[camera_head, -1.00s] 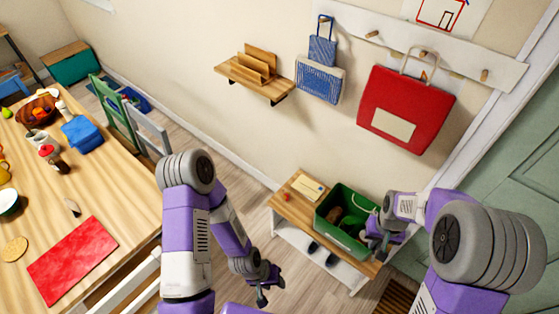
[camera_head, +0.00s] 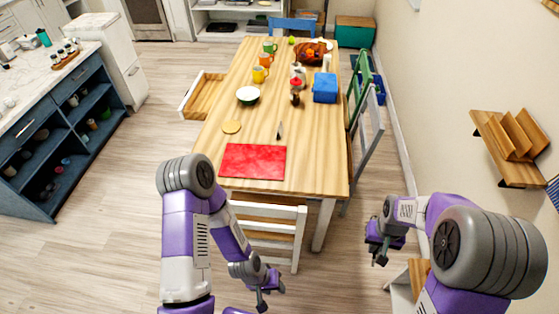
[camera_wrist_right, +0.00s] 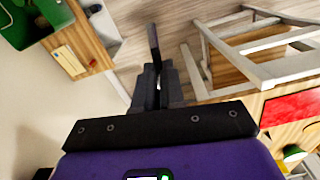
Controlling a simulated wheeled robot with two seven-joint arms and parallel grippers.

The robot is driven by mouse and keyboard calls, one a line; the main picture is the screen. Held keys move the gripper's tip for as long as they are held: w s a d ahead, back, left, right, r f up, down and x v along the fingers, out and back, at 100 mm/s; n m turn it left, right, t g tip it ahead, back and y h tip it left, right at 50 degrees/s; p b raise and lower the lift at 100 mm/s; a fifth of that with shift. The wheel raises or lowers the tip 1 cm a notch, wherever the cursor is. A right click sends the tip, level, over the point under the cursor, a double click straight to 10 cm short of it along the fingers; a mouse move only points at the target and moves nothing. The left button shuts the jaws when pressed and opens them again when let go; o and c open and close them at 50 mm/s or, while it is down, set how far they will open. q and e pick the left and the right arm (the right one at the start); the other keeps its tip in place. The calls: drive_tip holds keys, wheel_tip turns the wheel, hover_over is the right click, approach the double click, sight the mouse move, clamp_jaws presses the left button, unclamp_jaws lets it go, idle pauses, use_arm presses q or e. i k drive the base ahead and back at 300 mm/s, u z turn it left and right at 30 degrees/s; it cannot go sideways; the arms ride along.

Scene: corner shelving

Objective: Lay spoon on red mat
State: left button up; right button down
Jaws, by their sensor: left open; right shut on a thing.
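The red mat (camera_head: 252,161) lies flat at the near end of the wooden dining table, with nothing on it. It also shows at the right of the right wrist view (camera_wrist_right: 291,108). My right gripper (camera_head: 378,257) is right of the table's near end, away from the mat. In the right wrist view, it (camera_wrist_right: 155,82) is shut on a thin dark item, apparently the spoon (camera_wrist_right: 153,42), sticking out past the fingertips; its bowl is not clear. My left gripper (camera_head: 272,293) is open and empty, low in front of the near chair.
A white chair (camera_head: 270,210) stands at the table's near end; a grey chair (camera_head: 366,145) is at its right side. A round tan disc (camera_head: 231,127), a small dark upright item (camera_head: 280,130) and a bowl (camera_head: 248,95) stand beyond the mat. A green bin (camera_wrist_right: 28,20) sits on a bench.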

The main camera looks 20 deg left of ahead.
sight(274, 162)
drive_tip(key=u, duration=1.15)
drive_tip(key=i, duration=1)
